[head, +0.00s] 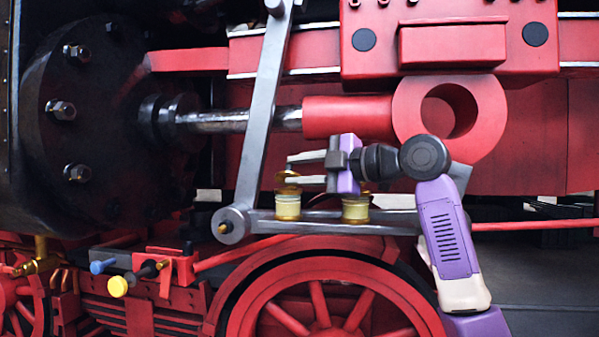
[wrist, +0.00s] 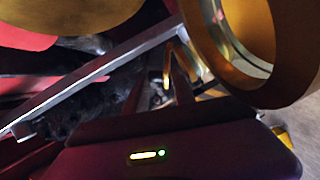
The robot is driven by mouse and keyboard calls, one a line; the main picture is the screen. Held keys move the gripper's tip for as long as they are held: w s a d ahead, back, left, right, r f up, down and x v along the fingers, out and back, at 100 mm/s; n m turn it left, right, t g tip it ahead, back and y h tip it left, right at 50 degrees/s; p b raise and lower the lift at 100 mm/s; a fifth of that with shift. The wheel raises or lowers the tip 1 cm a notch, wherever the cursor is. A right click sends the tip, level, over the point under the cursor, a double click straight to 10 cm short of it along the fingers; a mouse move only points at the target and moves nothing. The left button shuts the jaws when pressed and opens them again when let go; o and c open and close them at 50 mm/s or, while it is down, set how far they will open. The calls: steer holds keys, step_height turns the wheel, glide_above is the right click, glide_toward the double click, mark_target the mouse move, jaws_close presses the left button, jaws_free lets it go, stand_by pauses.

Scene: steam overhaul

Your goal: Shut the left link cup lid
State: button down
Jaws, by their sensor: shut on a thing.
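The left link cup (head: 288,207) is a small brass and pale cup on the grey link bar. Its brass lid (head: 291,176) shows just above it, between my fingertips, and looks raised and tilted. My gripper (head: 290,169) reaches in from the right, above the bar, and is shut on this lid. The fingers partly hide the lid, so its exact angle is unclear. In the wrist view, a brass piece (wrist: 178,65) shows at the fingertips. The right link cup (head: 355,208) stands under my gripper's body, and its top is partly hidden.
A slanted grey lever (head: 262,110) stands close left of the fingertips. A red rod with a round eye (head: 450,112) lies above and behind my wrist. In the wrist view, a large brass ring (wrist: 235,45) and a brass disc (wrist: 65,15) are close by.

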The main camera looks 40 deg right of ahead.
steer(key=shift+d+r, duration=0.1)
steer(key=c, duration=1.2)
jaws_free()
steer(key=shift+c, duration=0.2)
steer(key=shift+s, duration=0.15)
steer(key=v, duration=0.7)
steer(key=shift+s+b, duration=0.3)
steer(key=shift+b, duration=0.15)
